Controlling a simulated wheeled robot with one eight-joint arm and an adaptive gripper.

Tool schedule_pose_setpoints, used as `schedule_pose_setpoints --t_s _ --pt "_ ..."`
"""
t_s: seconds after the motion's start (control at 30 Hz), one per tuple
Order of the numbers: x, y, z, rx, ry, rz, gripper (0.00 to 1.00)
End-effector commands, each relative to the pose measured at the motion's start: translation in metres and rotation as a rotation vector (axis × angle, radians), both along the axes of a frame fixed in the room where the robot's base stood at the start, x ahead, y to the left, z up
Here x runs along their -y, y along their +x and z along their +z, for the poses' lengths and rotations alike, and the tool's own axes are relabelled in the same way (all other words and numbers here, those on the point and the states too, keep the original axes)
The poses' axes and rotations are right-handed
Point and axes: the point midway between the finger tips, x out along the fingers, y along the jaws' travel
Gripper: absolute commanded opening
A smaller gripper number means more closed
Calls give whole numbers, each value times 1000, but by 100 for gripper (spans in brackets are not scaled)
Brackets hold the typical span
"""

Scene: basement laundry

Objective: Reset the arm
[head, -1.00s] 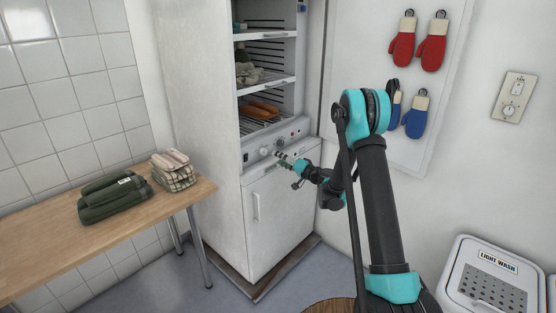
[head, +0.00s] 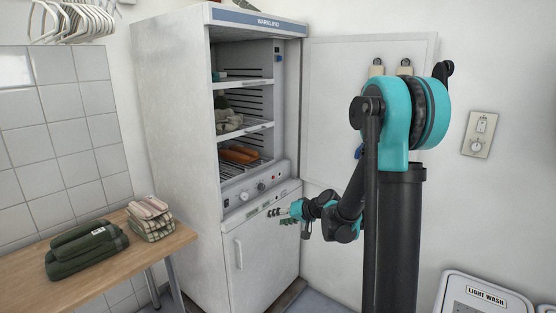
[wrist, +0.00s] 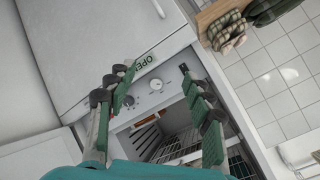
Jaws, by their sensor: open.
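My gripper (head: 289,212) is open and empty in front of the white warming cabinet (head: 180,150), near its control panel. In the wrist view my gripper's two green-padded fingers (wrist: 162,100) stand apart, with the cabinet's panel and knobs (wrist: 155,85) beyond them. My arm stands up at the right in the head view and bends down towards the cabinet. It hides part of the wall board behind it.
The cabinet's open upper shelves (head: 245,128) hold orange and grey cloth items. A wooden table (head: 115,275) at the left bears a green folded bundle (head: 85,250) and checked cloths (head: 150,218). A "LIGHT WASH" bin (head: 485,293) stands lower right.

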Motion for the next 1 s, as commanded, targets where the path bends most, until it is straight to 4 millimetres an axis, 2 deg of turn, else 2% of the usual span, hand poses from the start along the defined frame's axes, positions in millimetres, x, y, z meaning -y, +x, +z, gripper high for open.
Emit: schedule_pose_setpoints --t_s 0.03,0.27,0.6,0.7,0.8,1.0 --pt "9 -19 0 -17 -41 -4 52" --pt "58 -100 -13 -103 -249 -37 52" --pt "141 -223 -45 -231 -554 -134 52" --pt "162 -252 -54 -260 -626 -165 52" --pt "177 -272 -61 -281 -678 -189 52" --pt "190 -287 -66 -297 -721 -209 52"
